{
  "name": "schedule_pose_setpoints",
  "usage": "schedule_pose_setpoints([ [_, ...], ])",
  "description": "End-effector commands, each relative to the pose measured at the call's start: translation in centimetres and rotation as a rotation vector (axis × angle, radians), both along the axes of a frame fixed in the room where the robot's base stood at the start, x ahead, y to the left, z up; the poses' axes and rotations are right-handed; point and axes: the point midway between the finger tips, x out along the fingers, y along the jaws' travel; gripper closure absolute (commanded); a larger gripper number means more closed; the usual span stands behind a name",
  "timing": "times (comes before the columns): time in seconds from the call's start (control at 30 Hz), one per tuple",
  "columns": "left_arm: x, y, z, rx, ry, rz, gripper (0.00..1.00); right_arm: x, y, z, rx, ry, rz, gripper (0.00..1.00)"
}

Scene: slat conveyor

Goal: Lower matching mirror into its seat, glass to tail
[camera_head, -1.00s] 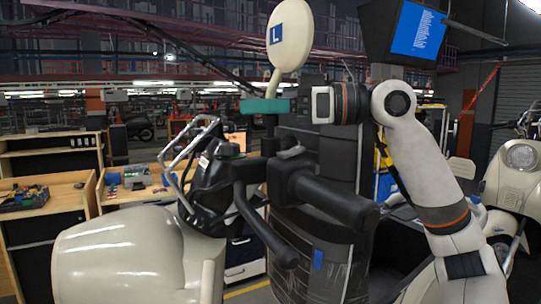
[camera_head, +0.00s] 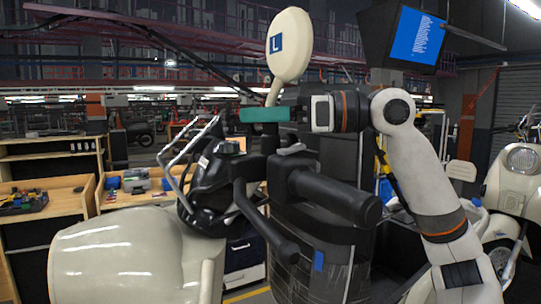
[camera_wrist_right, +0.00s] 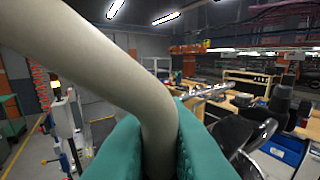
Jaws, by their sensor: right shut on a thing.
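A cream oval mirror (camera_head: 290,45) on a bent cream stem stands upright, with a blue square "L" label (camera_head: 276,44) on the side facing the head camera. My right gripper (camera_head: 265,115), with teal fingers, is shut around the stem (camera_head: 273,92). The stem also fills the right wrist view (camera_wrist_right: 120,70), between the teal jaws. The stem's lower end is just above or at the black handlebar mount (camera_head: 268,140) of the cream scooter (camera_head: 125,255); I cannot tell whether it touches. The seat opening is not visible. My left gripper is not in view.
Black handlebar grips (camera_head: 335,198) and levers stick out close below my right gripper. A chrome rack (camera_head: 180,160) stands at the left. A workbench (camera_head: 120,200) with bins is behind. A blue screen (camera_head: 417,36) hangs above my right arm.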

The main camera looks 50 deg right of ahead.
Motion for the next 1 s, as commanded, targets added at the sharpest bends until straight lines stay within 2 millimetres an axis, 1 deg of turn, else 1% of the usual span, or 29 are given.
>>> schedule_pose_setpoints([
  [0.1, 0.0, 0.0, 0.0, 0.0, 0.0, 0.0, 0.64, 0.0, 0.0, 0.1, 0.001, -0.001, 0.0, 1.0],
  [0.13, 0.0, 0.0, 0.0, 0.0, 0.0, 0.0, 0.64, 0.0, 0.0, 0.1, 0.001, -0.002, 0.0, 0.84],
  [0.27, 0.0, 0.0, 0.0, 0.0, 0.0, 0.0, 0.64, 0.0, 0.0, 0.1, 0.001, -0.002, 0.0, 0.63],
  [0.53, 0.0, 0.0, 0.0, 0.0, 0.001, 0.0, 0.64, 0.0, 0.0, 0.0, 0.0, 0.0, 0.0, 0.62],
  [0.67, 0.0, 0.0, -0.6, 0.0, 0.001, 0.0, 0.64, -0.6, -0.5, -0.1, 0.002, -0.003, -0.001, 0.62],
  [0.77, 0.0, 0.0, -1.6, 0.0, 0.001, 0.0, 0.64, -1.8, -1.5, -0.2, 0.002, -0.005, -0.002, 0.62],
  [0.9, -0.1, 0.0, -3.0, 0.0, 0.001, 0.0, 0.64, -4.2, -3.4, -0.2, 0.002, -0.005, -0.002, 0.62],
  [1.0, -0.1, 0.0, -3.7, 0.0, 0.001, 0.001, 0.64, -5.9, -4.7, 0.0, 0.003, -0.004, -0.001, 0.62],
])
